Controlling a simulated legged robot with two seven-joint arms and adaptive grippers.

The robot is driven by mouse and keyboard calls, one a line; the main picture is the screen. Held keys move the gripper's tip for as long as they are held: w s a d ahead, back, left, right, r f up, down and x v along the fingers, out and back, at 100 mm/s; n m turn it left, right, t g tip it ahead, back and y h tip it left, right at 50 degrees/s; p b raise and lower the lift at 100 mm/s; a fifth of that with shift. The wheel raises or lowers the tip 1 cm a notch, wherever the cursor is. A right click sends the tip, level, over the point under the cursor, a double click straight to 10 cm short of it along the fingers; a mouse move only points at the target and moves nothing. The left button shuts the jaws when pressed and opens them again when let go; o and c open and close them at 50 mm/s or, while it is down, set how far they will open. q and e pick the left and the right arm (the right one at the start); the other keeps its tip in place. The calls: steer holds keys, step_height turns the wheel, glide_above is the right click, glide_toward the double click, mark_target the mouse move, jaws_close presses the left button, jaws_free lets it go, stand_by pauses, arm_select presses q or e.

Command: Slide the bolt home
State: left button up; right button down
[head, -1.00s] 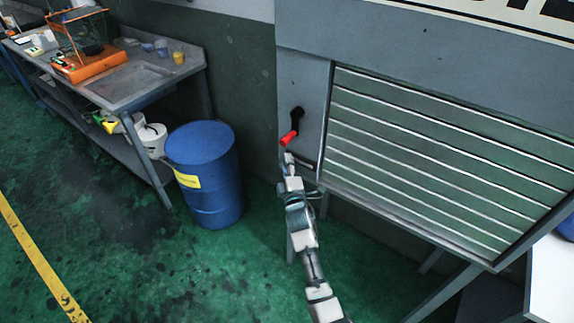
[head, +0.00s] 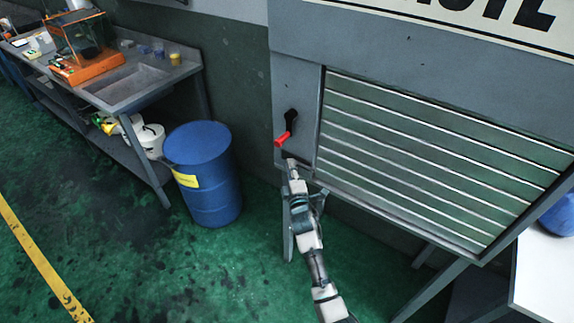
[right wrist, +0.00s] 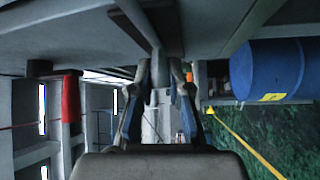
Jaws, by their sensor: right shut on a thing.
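The bolt is low on the grey panel left of the slatted shutter; a dark horizontal bar or slot (head: 304,161) shows there in the head view. My right gripper (head: 292,162) reaches up from below to this spot, under the red-handled crank. In the right wrist view its two fingers (right wrist: 160,85) are closed around a grey upright piece of the bolt (right wrist: 155,68). The fingers and wrist hide most of the bolt in the head view, and I cannot tell how far it is in. My left gripper is not in view.
A black crank with a red handle (head: 283,139) hangs just above my right gripper. The slatted shutter (head: 420,160) is to the right. A blue drum (head: 205,175) and a workbench (head: 125,85) stand to the left. The green floor between drum and arm is clear.

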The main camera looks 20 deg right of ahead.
steer(key=shift+f, duration=0.2)
steer(key=c, duration=1.1)
jaws_free()
steer(key=shift+d, duration=0.1)
steer(key=shift+s, duration=0.3)
steer(key=s+a+f, duration=0.1)
steer(key=s, duration=1)
steer(key=shift+a+f, duration=0.3)
steer(key=shift+f, duration=0.05)
